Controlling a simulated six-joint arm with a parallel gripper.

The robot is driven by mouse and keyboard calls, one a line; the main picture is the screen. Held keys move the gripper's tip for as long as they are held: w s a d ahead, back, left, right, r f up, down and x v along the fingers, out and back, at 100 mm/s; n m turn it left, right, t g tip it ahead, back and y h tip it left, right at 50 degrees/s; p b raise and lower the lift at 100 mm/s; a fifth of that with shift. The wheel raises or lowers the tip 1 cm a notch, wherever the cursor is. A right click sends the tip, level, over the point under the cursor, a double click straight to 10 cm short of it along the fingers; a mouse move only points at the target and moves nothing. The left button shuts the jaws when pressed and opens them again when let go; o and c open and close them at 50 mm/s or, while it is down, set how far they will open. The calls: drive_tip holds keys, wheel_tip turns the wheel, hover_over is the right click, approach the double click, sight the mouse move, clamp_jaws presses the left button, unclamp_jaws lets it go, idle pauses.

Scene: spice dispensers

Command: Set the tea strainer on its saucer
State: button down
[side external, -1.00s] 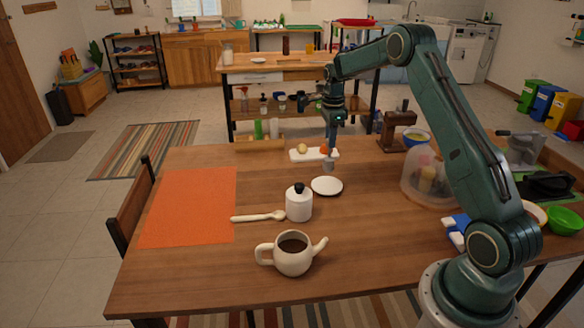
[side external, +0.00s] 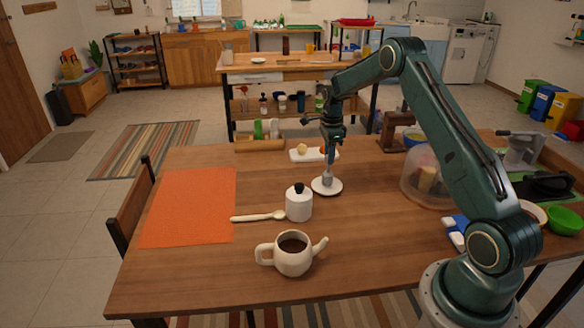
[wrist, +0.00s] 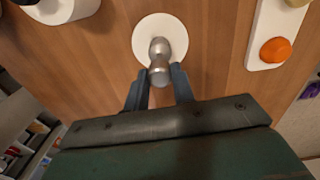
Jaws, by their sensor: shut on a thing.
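My gripper (side external: 328,171) is shut on the tea strainer (side external: 327,181), a small grey metal piece that points down. In the wrist view the strainer (wrist: 159,60) sits between the fingertips of my gripper (wrist: 160,83). The white round saucer (side external: 318,190) lies on the table under the strainer; it also shows in the wrist view (wrist: 143,32). The strainer's lower end appears over the saucer, at or just above its surface; I cannot tell whether they touch.
A white lidded jar (side external: 299,205) stands left of the saucer, with a wooden spoon (side external: 258,216) beside it. A teapot (side external: 293,254) stands in front. A white board (side external: 308,155) with an orange item (wrist: 275,50) lies behind. A clear dome (side external: 424,182) stands to the right.

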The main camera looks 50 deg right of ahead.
drive_tip(key=shift+f, duration=0.15)
drive_tip(key=c, duration=1.2)
unclamp_jaws()
drive_tip(key=shift+o, duration=0.2)
wheel_tip(320, 180, up, 12)
drive_tip(key=shift+r, duration=0.2)
